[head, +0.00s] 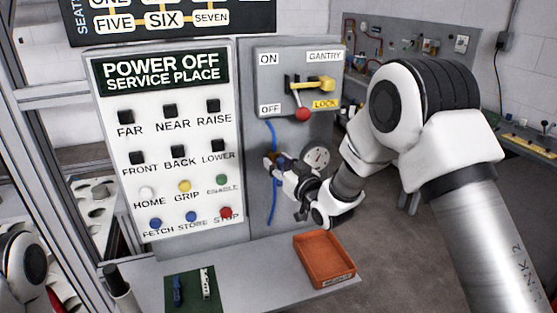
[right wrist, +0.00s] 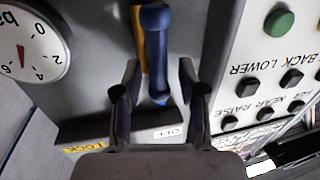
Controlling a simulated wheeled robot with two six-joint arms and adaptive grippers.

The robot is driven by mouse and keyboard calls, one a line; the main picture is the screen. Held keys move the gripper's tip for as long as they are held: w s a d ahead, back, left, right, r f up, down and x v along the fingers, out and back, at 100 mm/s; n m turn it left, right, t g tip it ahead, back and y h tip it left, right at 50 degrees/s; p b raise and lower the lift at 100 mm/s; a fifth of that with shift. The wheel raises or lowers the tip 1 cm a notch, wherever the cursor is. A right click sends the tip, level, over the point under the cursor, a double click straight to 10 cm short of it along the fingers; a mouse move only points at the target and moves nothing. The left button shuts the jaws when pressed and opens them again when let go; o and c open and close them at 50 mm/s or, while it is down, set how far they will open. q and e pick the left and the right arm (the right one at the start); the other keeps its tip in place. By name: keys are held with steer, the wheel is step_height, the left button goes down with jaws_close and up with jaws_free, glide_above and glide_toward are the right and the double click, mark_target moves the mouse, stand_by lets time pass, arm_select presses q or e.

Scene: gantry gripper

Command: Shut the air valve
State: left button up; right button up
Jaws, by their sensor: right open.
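The air valve's blue handle (right wrist: 156,50) shows in the right wrist view, in front of a yellow strip on the grey panel (head: 258,215). It lies lengthwise up and down that picture. My right gripper (right wrist: 160,80) is open, one finger on each side of the handle, with gaps visible on both sides. In the head view my right gripper (head: 271,166) is at the grey panel, left of the round gauge (head: 316,157), and hides most of the valve. A blue line (head: 271,207) runs down below it. My left gripper is not in view.
A white button board (head: 170,150) stands close on the left. An orange tray (head: 325,262) and a green mat (head: 190,295) lie on the shelf below.

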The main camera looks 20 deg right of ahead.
steer(key=shift+s, duration=0.15)
jaws_close()
